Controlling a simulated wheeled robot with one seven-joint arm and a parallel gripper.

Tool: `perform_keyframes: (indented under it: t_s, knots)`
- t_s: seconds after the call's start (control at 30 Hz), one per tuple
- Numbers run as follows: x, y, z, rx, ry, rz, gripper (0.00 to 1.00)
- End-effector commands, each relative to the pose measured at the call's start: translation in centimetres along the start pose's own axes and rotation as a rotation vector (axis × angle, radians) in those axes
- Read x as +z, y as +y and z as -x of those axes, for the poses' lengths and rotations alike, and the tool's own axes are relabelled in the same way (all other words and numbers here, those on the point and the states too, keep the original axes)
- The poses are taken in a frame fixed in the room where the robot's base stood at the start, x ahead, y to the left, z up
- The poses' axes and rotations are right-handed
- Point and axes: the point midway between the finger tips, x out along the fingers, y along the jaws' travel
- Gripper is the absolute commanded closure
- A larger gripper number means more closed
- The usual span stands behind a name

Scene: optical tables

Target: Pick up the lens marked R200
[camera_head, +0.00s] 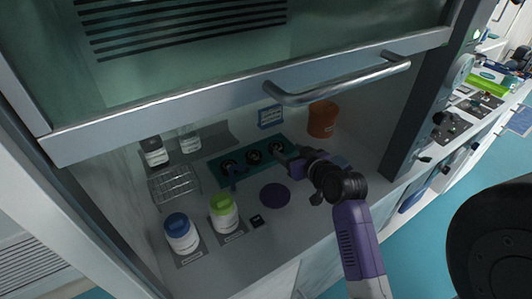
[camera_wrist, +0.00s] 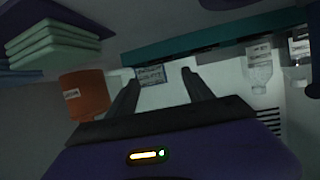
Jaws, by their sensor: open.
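Three dark round lens pieces sit in a row on a teal mat (camera_head: 215,172) inside the hood: a left one (camera_head: 229,166), a middle one (camera_head: 253,157) and a right one (camera_head: 276,146). No R200 marking is readable on any of them. My gripper (camera_head: 284,155) is beside the right piece, and its tips partly overlap that area. In the wrist view my gripper (camera_wrist: 161,78) has its two fingers apart, with no lens visible between them. A small blue-framed sign (camera_wrist: 150,76) shows beyond the fingertips; it stands behind the mat in the head view (camera_head: 270,116).
The hood sash with its metal handle (camera_head: 340,82) hangs above my arm. An orange container (camera_head: 322,119) stands right of the mat. A green-lidded jar (camera_head: 223,214), blue-lidded jar (camera_head: 181,233), wire rack (camera_head: 174,184) and purple disc (camera_head: 275,195) are left and front. Bottles (camera_head: 154,152) stand back left.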

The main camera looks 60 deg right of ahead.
Motion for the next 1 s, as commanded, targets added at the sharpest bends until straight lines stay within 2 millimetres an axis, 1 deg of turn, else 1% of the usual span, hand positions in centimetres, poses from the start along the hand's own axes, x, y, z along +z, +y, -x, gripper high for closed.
perform_keyframes:
  t_s: [0.17,0.27,0.47,0.7,0.8,1.0]
  knots:
    - [0.7,-0.4,-0.2,-0.015,-0.029,0.020,0.40]
    - [0.6,-0.4,-1.1,-0.015,-0.027,0.024,0.40]
    - [0.6,-0.3,-3.0,-0.013,-0.028,0.023,0.40]
    - [0.5,-0.2,-6.4,-0.013,-0.027,0.023,0.40]
    - [0.5,-0.2,-7.4,-0.013,-0.027,0.024,0.40]
    - [0.6,-0.2,-7.8,-0.013,-0.027,0.024,0.40]
